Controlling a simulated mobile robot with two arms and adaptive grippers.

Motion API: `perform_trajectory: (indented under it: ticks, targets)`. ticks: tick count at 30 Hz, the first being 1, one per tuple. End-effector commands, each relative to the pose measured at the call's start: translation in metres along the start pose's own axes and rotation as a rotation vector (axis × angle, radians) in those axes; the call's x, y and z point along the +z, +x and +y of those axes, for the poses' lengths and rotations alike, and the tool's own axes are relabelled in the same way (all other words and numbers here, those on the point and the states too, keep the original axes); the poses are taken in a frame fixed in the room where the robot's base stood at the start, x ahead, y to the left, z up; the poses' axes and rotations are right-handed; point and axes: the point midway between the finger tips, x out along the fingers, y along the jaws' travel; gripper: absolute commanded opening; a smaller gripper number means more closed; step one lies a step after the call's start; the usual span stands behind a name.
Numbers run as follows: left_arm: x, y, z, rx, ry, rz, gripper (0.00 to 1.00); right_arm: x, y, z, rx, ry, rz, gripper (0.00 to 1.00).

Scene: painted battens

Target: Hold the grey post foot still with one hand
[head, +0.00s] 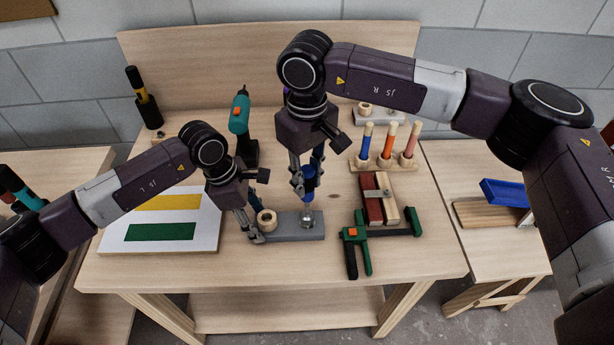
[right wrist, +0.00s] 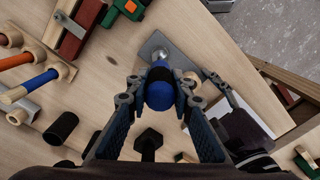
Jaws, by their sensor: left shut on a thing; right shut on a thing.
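The grey post foot (head: 290,236) lies flat near the front middle of the bench, with a pale wooden ring (head: 267,219) at its left end and a silvery rounded fitting (head: 307,219) at its right. My left gripper (head: 256,236) is shut on the foot's left end. My right gripper (head: 304,190) is shut on a blue-handled tool (head: 309,182) upright above the silvery fitting. In the right wrist view the blue handle (right wrist: 159,96) sits between the fingers, above the grey plate (right wrist: 152,45). Whether the tool touches the fitting is hard to tell.
A green clamp (head: 359,234) and red blocks (head: 373,209) lie right of the foot. A rack (head: 384,163) of blue, orange and pink handles stands behind them. A drill (head: 240,118) stands at the back. A white board (head: 160,236) with yellow and green strips lies left.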

Motion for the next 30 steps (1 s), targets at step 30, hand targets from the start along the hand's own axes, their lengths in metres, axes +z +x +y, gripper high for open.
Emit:
perform_trajectory:
  ticks: [30]
  targets:
    - [0.0011, -0.0006, -0.0001, 0.0, 0.003, -0.002, 0.29, 0.0007, 0.0055, 0.0, -0.001, 0.292, -0.003, 0.0]
